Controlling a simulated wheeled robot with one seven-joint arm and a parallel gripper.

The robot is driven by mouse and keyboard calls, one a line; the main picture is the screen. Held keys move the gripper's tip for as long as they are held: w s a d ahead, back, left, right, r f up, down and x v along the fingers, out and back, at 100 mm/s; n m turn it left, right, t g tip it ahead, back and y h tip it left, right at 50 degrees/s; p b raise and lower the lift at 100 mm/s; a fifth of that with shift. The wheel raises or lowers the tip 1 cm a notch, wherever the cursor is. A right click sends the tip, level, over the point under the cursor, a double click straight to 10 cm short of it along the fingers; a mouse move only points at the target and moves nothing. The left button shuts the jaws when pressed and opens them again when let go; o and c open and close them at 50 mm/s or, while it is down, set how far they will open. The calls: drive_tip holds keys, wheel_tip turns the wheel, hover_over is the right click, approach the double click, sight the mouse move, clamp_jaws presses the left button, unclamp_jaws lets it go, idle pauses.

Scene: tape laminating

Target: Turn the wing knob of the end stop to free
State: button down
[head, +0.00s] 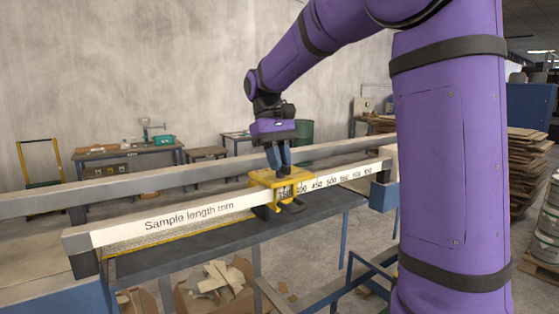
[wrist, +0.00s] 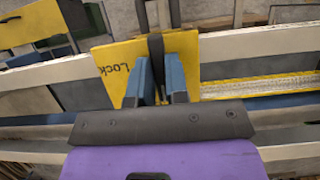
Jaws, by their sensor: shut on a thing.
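The yellow end stop (head: 260,184) sits on the white rail, over the scale near the 400 mark. It also shows in the wrist view (wrist: 111,60), with the word "Lock" on its face to the left of the knob. The dark wing knob (wrist: 156,46) stands between my blue fingers and runs roughly up and down in the wrist view. My gripper (head: 278,170) points down onto the end stop from above. In the wrist view my gripper (wrist: 159,66) is shut on the knob. The fingers hide part of the knob and any other marking.
The white rail (head: 180,213), printed "Sample length mm", runs across the frame. A second grey rail (head: 130,185) runs behind it. A dark table surface (head: 215,240) lies below. Boxes of scrap (head: 215,290) stand on the floor underneath.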

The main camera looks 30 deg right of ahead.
idle(0.4)
drive_tip(key=c, duration=1.1)
unclamp_jaws()
drive_tip(key=v, duration=1)
drive_tip(key=shift+w+r, duration=0.15)
drive_tip(key=shift+r, duration=0.25)
drive_tip(key=shift+a, duration=0.1)
drive_tip(key=s+a+f+t, duration=0.2)
drive_tip(key=s+f+t, duration=0.1)
drive_tip(key=s, duration=0.5)
drive_tip(key=s+a+f+t, duration=0.1)
drive_tip(key=s+f+t, duration=0.2)
drive_tip(key=s, duration=0.6)
drive_tip(key=s+a+f+t, duration=0.2)
drive_tip(key=s+f+t, duration=0.2)
drive_tip(key=s+f, duration=0.3)
drive_tip(key=shift+s+a, duration=0.35)
drive_tip(key=shift+s, duration=0.4)
